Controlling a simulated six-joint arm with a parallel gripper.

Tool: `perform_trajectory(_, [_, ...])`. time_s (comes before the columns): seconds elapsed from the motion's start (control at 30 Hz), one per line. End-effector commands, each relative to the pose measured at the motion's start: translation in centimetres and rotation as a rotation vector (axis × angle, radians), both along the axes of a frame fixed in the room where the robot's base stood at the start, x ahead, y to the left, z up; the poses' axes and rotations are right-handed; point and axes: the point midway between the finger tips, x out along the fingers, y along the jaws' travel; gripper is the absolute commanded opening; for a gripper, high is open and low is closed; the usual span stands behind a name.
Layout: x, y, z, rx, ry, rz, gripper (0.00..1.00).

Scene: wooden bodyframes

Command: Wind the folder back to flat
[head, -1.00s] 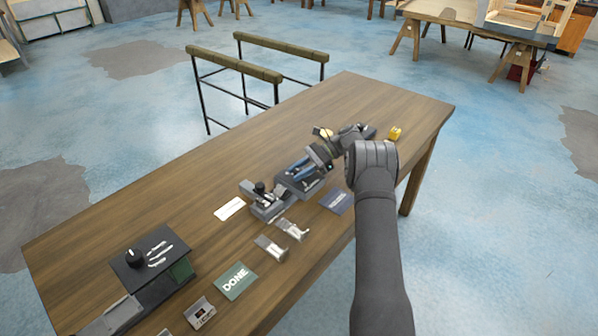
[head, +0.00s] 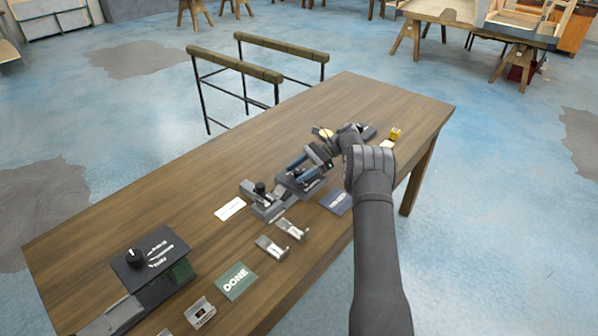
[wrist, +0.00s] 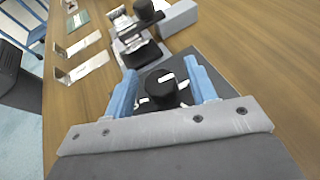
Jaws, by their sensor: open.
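A dark dial knob (wrist: 160,84) with a white line on top stands on a dark plate (wrist: 188,70) with white marks in the wrist view; it seems to belong to the folder. My gripper (wrist: 162,75) is open, its blue fingers on either side of the knob. I cannot tell if they touch it. In the head view my gripper (head: 308,160) is over the dark base (head: 298,182), hiding the knob. Next to it is a grey fixture (head: 264,202) with a black knob, also in the wrist view (wrist: 140,35).
Bent metal pieces (head: 270,246) lie in front, near a green DONE card (head: 236,281) and a blue card (head: 337,201). A white card (head: 230,208) lies behind. A dial box (head: 150,258) stands at left, a yellow block (head: 395,133) at right. The table's back left is clear.

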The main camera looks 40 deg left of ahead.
Motion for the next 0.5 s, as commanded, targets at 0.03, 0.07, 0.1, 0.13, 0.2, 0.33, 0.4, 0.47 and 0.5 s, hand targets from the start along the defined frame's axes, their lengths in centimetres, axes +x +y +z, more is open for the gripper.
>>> perform_trajectory(0.03, [0.02,-0.02,-0.02,0.000,0.000,0.000,0.52])
perform_trajectory(0.07, [0.02,-0.02,-0.02,-0.001,0.000,-0.001,0.52])
perform_trajectory(0.1, [0.02,-0.02,-0.02,-0.001,0.000,-0.004,0.52])
perform_trajectory(0.13, [0.03,-0.03,-0.01,-0.001,0.000,-0.006,0.52])
perform_trajectory(0.2, [0.01,-0.07,0.02,-0.001,0.001,-0.018,0.52])
perform_trajectory(0.33, [0.03,-0.11,0.06,-0.001,0.001,-0.064,0.52])
perform_trajectory(0.4, [0.03,-0.14,0.04,-0.002,0.001,-0.104,0.52])
perform_trajectory(0.47, [0.02,-0.15,0.08,-0.002,0.001,-0.142,0.52])
perform_trajectory(0.5, [0.02,-0.18,0.03,-0.003,0.001,-0.166,0.52])
